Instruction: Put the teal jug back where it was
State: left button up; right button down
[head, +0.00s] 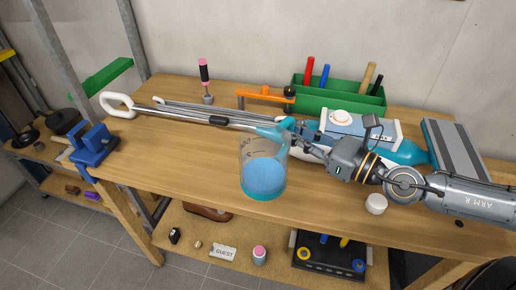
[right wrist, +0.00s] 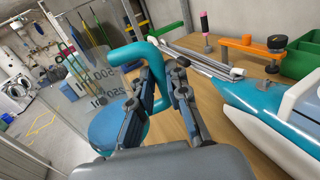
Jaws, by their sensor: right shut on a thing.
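The teal jug (head: 262,172) is a clear, marked measuring jug with blue liquid in its lower part and a teal base and handle. It is over the front middle of the wooden bench (head: 190,165); I cannot tell whether its base touches the top. My right gripper (head: 294,136) reaches in from the right and is shut on the jug's teal handle. In the right wrist view the fingers (right wrist: 163,95) are on either side of the handle (right wrist: 150,52), with the clear jug body (right wrist: 100,92) to their left. My left gripper is not in view.
A teal and white appliance (head: 345,124) lies behind my right arm. A metal tube (head: 185,112) runs along the back left. A green bin (head: 340,97), an orange clamp (head: 262,96), a blue vise (head: 92,146) and a white cap (head: 376,203) are around. The left front bench is clear.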

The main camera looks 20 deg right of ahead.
jog(key=shift+w+a+f+b, duration=0.35)
jog(key=shift+w+f+b, duration=0.05)
jog(key=shift+w+f, duration=1.75)
jog(key=shift+w+a+f+b, duration=0.3)
jog(key=shift+w+f+b, duration=0.1)
jog(key=shift+w+f, duration=1.7)
jog(key=shift+w+a+f+b, duration=0.35)
jog(key=shift+w+f+b, duration=0.05)
jog(key=shift+w+f, duration=1.75)
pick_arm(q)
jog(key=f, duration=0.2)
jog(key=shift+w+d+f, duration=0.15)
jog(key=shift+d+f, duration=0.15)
pick_arm(e)
jog(key=shift+r, duration=0.2)
